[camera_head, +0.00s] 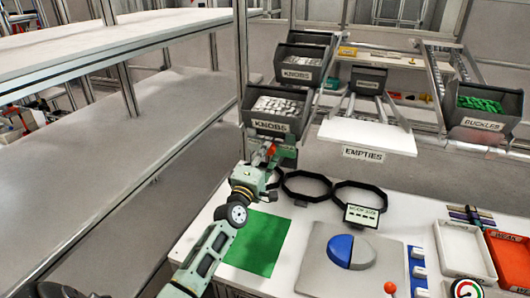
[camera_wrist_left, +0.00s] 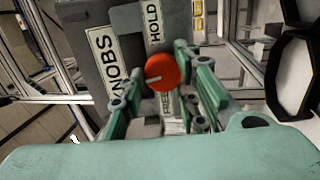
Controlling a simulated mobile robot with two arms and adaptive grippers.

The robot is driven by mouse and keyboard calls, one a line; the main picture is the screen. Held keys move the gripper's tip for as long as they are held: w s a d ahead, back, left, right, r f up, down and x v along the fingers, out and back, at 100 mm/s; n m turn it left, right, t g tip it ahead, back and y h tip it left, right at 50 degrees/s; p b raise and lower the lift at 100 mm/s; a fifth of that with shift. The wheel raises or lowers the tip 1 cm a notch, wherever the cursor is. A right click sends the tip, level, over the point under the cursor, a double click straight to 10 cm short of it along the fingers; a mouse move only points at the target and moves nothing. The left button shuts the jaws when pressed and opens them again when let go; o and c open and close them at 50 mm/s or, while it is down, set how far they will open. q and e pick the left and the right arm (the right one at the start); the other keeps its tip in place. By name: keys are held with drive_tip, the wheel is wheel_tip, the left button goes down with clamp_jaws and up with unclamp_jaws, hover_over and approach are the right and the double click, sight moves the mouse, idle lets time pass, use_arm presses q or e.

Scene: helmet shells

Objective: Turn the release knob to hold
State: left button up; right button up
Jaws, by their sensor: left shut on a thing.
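The release knob (camera_wrist_left: 162,72) is a round orange-red knob with a white pointer mark on its left side, angled slightly down. It sits on a vertical label strip with HOLD (camera_wrist_left: 154,25) above it and a partly hidden word below it, which looks like FREE. In the head view the knob (camera_head: 268,149) shows as a small red patch under the front KNOBS bin. My left gripper (camera_head: 266,158) is at the knob; in the left wrist view its green fingers (camera_wrist_left: 160,82) stand on both sides and are shut on it. My right gripper is not in view.
The KNOBS bin (camera_head: 278,110) hangs just above my left gripper. Black rings (camera_head: 306,186) lie right of it on the white table. A green mat (camera_head: 255,243), a blue and grey dome (camera_head: 350,250) and white (camera_head: 462,245) and red trays (camera_head: 510,255) are nearer.

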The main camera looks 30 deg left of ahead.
use_arm(q)
drive_tip(key=m, duration=0.2)
drive_tip(key=m+p, duration=0.1)
drive_tip(key=m, duration=0.1)
drive_tip(key=m+p, duration=0.1)
drive_tip(key=m, duration=0.1)
drive_tip(key=shift+d+r, duration=0.15)
drive_tip(key=shift+r, duration=0.2)
drive_tip(key=m+p, duration=0.1)
drive_tip(key=m, duration=0.3)
drive_tip(key=shift+w+d+f, duration=0.1)
drive_tip(key=shift+f, duration=0.05)
drive_tip(key=shift+m, duration=0.4)
drive_tip(key=shift+f, duration=0.1)
drive_tip(key=o, duration=1.1)
drive_tip(key=shift+d, duration=0.2)
drive_tip(key=shift+c, duration=0.2)
drive_tip(key=shift+a+f, duration=0.1)
drive_tip(key=shift+f, duration=0.05)
